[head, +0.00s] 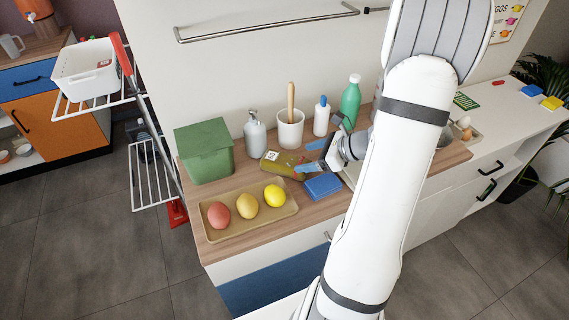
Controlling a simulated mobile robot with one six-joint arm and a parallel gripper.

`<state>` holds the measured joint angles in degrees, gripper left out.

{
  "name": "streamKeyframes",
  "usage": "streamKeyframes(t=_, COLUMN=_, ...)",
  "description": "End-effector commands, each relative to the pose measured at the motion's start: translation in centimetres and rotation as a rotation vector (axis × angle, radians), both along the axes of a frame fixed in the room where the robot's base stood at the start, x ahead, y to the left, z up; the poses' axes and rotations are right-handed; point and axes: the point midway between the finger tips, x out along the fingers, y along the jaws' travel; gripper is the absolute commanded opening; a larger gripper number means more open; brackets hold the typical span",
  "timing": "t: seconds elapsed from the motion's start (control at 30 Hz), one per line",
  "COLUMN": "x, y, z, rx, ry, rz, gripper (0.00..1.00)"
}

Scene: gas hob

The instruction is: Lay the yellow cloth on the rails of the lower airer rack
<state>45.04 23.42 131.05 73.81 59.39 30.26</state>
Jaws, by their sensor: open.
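The lower airer rack (152,186) is a set of thin white rails on the left, below an upper rack. Its rails look bare. No yellow cloth can be clearly made out. A small yellow item (552,103) lies on the white counter at the far right, too small to tell whether it is cloth. My gripper (312,157) has blue fingers spread apart and is empty. It is over the wooden worktop, close to a yellow-and-olive packet (284,163) and a blue sponge (323,186), well to the right of the airer. My arm hides part of the worktop behind it.
A white basket (85,72) sits on the upper rack. A green bin (204,150), soap dispenser (255,133), utensil pot (290,130) and green bottle (350,100) stand along the worktop's back. A tray (222,234) holds three fruits at the front. The wall rail (265,25) is bare.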

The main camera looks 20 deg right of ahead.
Motion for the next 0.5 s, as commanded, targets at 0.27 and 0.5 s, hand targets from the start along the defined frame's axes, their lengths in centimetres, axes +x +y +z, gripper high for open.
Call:
streamKeyframes(t=0.27, x=2.2, y=2.1, z=-1.7, rx=0.0, ry=0.003, rz=0.006, gripper=0.73)
streamKeyframes(t=0.5, x=4.2, y=3.8, z=-3.4, rx=-0.003, ry=0.0, rz=0.006, gripper=0.73)
